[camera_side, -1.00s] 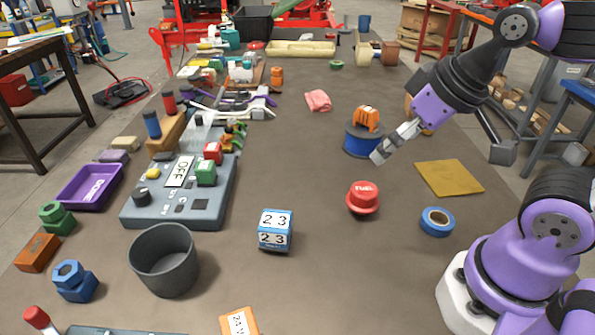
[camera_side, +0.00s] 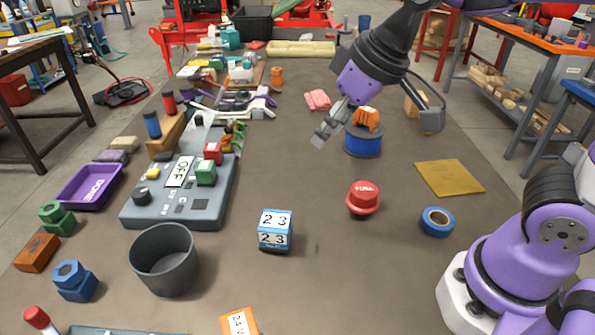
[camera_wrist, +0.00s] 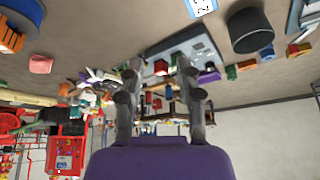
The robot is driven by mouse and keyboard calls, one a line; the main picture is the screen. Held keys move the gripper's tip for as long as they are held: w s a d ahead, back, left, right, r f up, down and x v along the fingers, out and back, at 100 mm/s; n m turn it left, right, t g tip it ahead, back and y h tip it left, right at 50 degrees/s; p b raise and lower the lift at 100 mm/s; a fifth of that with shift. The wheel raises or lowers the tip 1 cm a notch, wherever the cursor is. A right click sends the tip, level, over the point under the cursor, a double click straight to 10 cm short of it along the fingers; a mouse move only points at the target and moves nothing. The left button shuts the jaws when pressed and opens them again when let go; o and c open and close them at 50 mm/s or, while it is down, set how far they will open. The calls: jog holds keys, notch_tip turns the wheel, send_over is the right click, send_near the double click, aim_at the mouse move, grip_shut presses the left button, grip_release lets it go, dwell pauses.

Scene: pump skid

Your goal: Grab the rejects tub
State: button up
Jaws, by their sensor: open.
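The only round tub I see is a dark grey, open one (camera_side: 164,262) standing upright at the front left of the bench; it shows no readable label, and its inside looks empty. I take it as the rejects tub. It also shows in the wrist view at the upper right (camera_wrist: 250,32). My gripper (camera_side: 376,127) is open and empty, above the bench near the blue spool, well behind and to the right of the tub. In the wrist view its two fingers (camera_wrist: 160,92) are spread apart with nothing between them.
A grey control box (camera_side: 180,200) stands behind the tub, and a purple DONE tray (camera_side: 90,187) behind and left. A number block (camera_side: 275,231) is to its right, blue nuts (camera_side: 75,281) to its left. A red cap (camera_side: 363,197) and blue spool (camera_side: 362,143) stand nearer my gripper.

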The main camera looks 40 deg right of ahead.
jog(key=w+a+f+n+g+y, duration=0.1)
jog(key=w+a+f+n, duration=0.25)
jog(key=w+a, duration=0.6)
send_near(181, 234)
jog(key=shift+n+g+y, duration=0.25)
jog(key=shift+g+y, duration=0.05)
jog(key=shift+y, duration=0.1)
jog(key=x, duration=0.2)
jog(key=d+x, duration=0.1)
jog(key=x, duration=0.1)
jog(key=shift+w+a+f, duration=0.1)
jog(key=shift+w+f, duration=0.1)
jog(key=shift+f, duration=0.25)
jog(key=x, duration=0.6)
jog(key=shift+r, duration=0.1)
grip_shut()
